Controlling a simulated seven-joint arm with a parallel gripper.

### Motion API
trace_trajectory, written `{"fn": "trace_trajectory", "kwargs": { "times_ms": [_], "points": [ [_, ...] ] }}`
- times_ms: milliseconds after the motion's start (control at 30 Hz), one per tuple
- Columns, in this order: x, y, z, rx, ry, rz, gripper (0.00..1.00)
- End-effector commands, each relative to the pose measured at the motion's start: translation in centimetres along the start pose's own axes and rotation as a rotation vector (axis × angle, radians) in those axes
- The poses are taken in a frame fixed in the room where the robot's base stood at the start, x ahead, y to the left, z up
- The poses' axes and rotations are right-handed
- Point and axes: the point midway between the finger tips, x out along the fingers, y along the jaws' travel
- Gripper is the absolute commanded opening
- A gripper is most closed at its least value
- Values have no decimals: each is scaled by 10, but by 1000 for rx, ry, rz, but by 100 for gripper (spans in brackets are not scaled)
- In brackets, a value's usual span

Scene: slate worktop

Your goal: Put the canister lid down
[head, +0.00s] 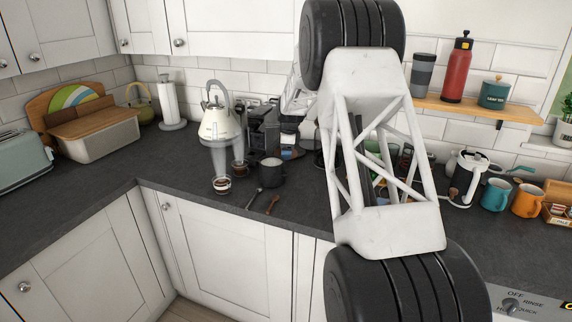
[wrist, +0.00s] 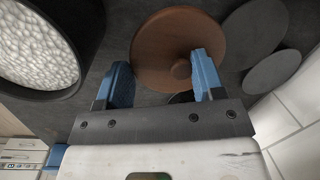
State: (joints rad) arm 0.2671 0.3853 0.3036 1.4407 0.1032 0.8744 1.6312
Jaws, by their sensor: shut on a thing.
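The canister lid (wrist: 160,40) is a round brown wooden disc with a small knob, seen in the wrist view. The knob lies between the fingers. An open dark-rimmed canister (wrist: 40,55) with pale, grainy contents stands to the left of the lid, apart from it. Whether the lid touches the worktop is hard to tell. In the head view my arm hides the gripper and lid.
Two flat grey discs (wrist: 256,30) (wrist: 272,72) lie right of the lid, close to the tiled wall (wrist: 300,135). A dark mug (head: 271,172), glass cups (head: 221,184) and a kettle (head: 217,125) stand left of my arm. Orange mug (head: 527,200) and teal mug (head: 496,195) stand right.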

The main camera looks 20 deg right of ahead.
Motion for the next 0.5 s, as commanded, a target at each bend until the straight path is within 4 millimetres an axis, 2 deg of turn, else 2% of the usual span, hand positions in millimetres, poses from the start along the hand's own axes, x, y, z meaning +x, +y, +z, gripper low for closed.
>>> {"fn": "trace_trajectory", "kwargs": {
  "times_ms": [100, 500],
  "points": [
    [6, 1, -1, 0, 0, 0, 39],
    [10, 1, -1, 0, 0, 0, 39]
  ]
}}
